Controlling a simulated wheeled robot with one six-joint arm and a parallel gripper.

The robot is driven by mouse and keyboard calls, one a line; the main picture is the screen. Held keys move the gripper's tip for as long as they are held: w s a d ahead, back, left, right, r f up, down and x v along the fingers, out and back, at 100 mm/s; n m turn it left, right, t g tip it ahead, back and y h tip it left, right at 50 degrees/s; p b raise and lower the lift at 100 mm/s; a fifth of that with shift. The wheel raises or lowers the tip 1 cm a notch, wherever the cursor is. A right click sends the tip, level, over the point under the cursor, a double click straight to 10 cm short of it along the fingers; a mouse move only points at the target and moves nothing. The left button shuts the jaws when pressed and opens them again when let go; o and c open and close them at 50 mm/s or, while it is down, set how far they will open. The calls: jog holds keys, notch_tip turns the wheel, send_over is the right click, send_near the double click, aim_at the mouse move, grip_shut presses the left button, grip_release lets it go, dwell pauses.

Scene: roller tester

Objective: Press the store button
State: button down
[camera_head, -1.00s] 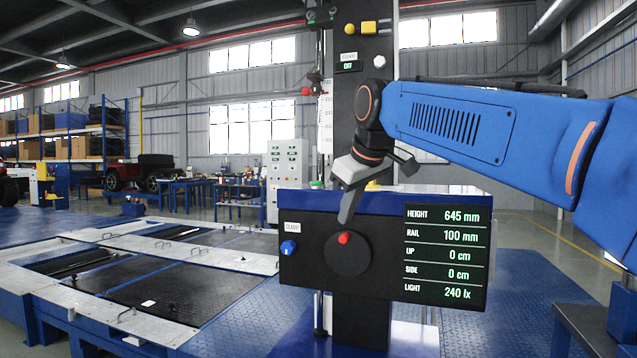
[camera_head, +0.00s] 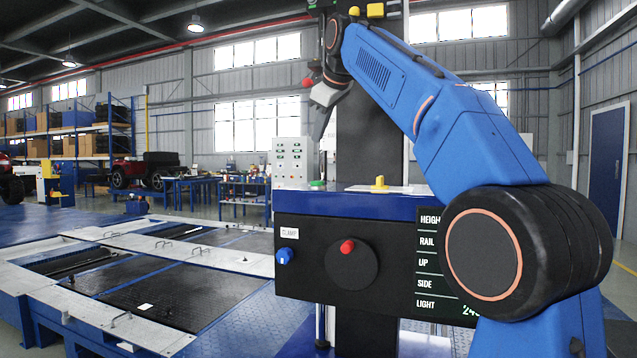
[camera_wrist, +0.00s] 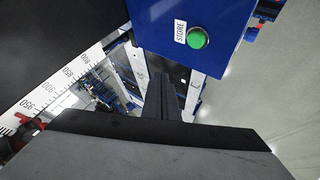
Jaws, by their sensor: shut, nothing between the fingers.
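The store button is a round green button (camera_wrist: 197,38) beside a white STORE label (camera_wrist: 180,32) on a blue surface in the wrist view. In the head view the green button (camera_head: 317,184) shows at the left end of the blue top of the control box (camera_head: 300,202). My gripper (camera_head: 321,136) is shut and empty, pointing down above the button with a clear gap. In the wrist view my gripper (camera_wrist: 165,80) shows below and left of the button, apart from it.
The box front carries a red knob (camera_head: 347,246) on a black disc and a blue CLAMP knob (camera_head: 285,256). A yellow knob (camera_head: 379,183) stands on top. A dark column (camera_head: 368,130) rises behind. A white ruler (camera_wrist: 60,85) lies left of my gripper. My arm hides part of the display (camera_head: 430,265).

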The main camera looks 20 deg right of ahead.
aim_at(319, 182)
dwell(0.4)
jog(key=shift+f, duration=4.35)
jog(key=shift+f, duration=0.9)
jog(key=shift+r, duration=0.9)
jog(key=shift+w+r, duration=0.1)
jog(key=shift+r, duration=2.4)
